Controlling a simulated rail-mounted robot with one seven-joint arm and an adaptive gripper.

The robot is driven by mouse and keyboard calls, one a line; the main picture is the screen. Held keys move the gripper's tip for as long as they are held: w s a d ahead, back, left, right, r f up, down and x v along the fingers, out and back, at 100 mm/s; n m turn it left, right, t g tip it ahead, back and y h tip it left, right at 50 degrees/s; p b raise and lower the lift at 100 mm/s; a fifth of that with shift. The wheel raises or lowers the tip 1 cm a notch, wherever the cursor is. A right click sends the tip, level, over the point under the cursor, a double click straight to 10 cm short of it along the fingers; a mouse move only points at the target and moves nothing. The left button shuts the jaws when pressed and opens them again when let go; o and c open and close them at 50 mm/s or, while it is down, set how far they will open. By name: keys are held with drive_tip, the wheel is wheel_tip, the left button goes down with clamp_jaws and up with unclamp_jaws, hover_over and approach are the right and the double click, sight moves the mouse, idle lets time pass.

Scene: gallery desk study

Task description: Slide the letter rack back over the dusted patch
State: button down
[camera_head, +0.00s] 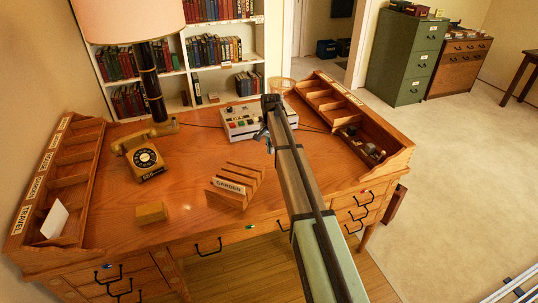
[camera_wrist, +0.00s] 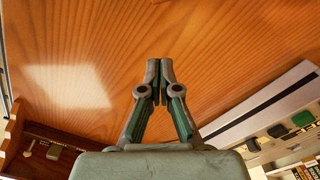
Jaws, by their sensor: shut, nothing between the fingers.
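The letter rack (camera_head: 235,185) is a wooden slotted stand with a GARDEN label on its front. It stands upright at the middle of the desk, left of my arm, and is not in the wrist view. A pale four-sided patch (camera_wrist: 65,88) shows on the desk top in the wrist view; I cannot tell whether it is the dusted patch or reflected light. My gripper (camera_wrist: 160,75) is shut and empty, its fingertips together over bare wood. In the head view my gripper (camera_head: 266,136) is beyond the rack and to its right, apart from it. My arm hides part of the desk.
A switch box (camera_head: 240,122) stands behind the rack, close to my gripper. Raised wooden organisers edge the left (camera_head: 70,180) and right (camera_head: 375,135) sides. Desk around the rack is clear.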

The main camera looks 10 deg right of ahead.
sight(266, 173)
wheel_tip(266, 173, down, 9)
drive_tip(key=p, duration=0.3)
drive_tip(key=shift+s+a+r+p, duration=0.25)
drive_tip(key=shift+s+a+p, duration=0.3)
drive_tip(key=shift+s+a, duration=0.65)
drive_tip(key=shift+s, duration=0.05)
drive_tip(key=shift+s+a+f, duration=0.15)
drive_tip(key=shift+a, duration=0.05)
